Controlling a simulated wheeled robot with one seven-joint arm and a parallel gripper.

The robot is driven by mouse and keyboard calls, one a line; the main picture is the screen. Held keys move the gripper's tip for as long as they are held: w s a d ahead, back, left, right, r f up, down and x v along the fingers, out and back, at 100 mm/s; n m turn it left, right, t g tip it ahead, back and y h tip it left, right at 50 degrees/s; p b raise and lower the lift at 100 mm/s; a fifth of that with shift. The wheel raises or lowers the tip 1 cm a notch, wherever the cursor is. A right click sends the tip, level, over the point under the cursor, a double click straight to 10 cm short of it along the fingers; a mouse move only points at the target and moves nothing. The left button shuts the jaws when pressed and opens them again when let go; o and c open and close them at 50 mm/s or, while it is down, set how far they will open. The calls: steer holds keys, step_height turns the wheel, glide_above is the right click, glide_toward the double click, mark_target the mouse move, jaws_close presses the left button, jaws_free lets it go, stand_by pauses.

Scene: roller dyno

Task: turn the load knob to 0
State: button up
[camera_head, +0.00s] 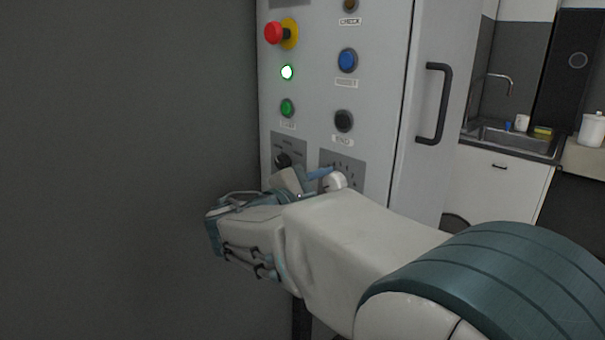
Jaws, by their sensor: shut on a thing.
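The grey control cabinet's front carries a dial plate (345,163) with radial tick marks at lower right. My gripper (314,177) is at this plate, with a blue finger and pale parts in front of its lower half. The gripper is shut on a knob there, which I take to be the load knob. The knob itself, its pointer and the tick it points to are hidden behind the gripper. The marks are too small to read. A black selector knob (283,160) sits on the plate to the left, close beside the gripper.
Above are a red emergency stop (274,33), a lit lamp (287,72), a green button (287,108), a blue button (347,61) and a black button (343,121). A black door handle (444,104) sticks out at right. A sink counter (510,137) stands behind.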

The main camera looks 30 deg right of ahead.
steer(key=shift+r+n+p, duration=0.1)
steer(key=shift+n+p, duration=0.55)
steer(key=shift+n, duration=0.15)
steer(key=o, duration=1)
steer(key=shift+c, duration=0.2)
steer(key=shift+a, duration=0.15)
steer(key=v, duration=1.3)
steer(key=shift+a, duration=0.35)
